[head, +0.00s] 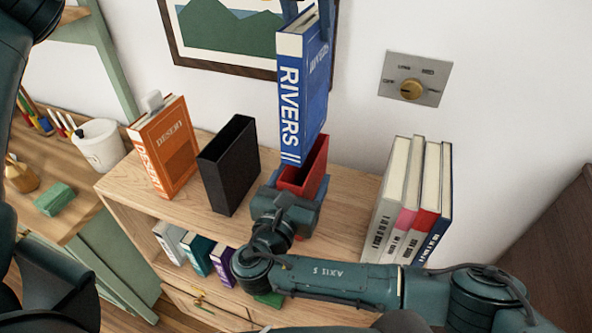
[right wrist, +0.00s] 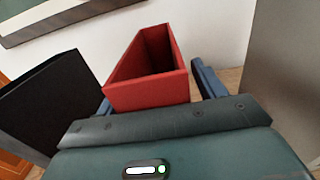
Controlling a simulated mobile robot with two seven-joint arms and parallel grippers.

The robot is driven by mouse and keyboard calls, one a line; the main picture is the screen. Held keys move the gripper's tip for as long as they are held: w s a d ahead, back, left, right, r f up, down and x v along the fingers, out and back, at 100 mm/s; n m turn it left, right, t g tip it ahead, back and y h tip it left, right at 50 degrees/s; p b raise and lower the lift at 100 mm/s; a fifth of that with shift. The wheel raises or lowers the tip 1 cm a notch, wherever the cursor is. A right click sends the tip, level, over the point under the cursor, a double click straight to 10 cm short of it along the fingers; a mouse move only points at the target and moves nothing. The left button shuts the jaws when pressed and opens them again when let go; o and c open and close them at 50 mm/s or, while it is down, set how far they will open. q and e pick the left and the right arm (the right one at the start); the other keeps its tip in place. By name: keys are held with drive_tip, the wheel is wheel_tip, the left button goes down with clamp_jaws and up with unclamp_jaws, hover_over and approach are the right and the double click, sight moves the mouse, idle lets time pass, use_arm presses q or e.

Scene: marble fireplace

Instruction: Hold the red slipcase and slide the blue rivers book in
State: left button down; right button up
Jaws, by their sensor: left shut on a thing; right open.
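The blue RIVERS book (head: 302,95) hangs upright with its white-lettered spine toward me. My left gripper (head: 307,14), at the top edge of the head view, is shut on its upper end. The open-topped red slipcase (head: 306,168) stands on the wooden shelf below the book, and the book's lower end overlaps it in the picture. I cannot tell whether the book has entered it. In the right wrist view the red slipcase (right wrist: 150,75) looks empty. My right gripper (head: 296,186) is open, with its fingers on either side of the slipcase.
A black slipcase (head: 229,165) and an orange DESERT book (head: 164,147) stand left of the red slipcase. Several upright books (head: 410,200) stand to the right. Small books (head: 195,252) sit on the lower shelf. A wall dial (head: 412,88) and a framed picture (head: 225,35) are behind.

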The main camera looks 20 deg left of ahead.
drive_tip(key=c, duration=1.1)
drive_tip(key=shift+c, duration=0.2)
idle(0.6)
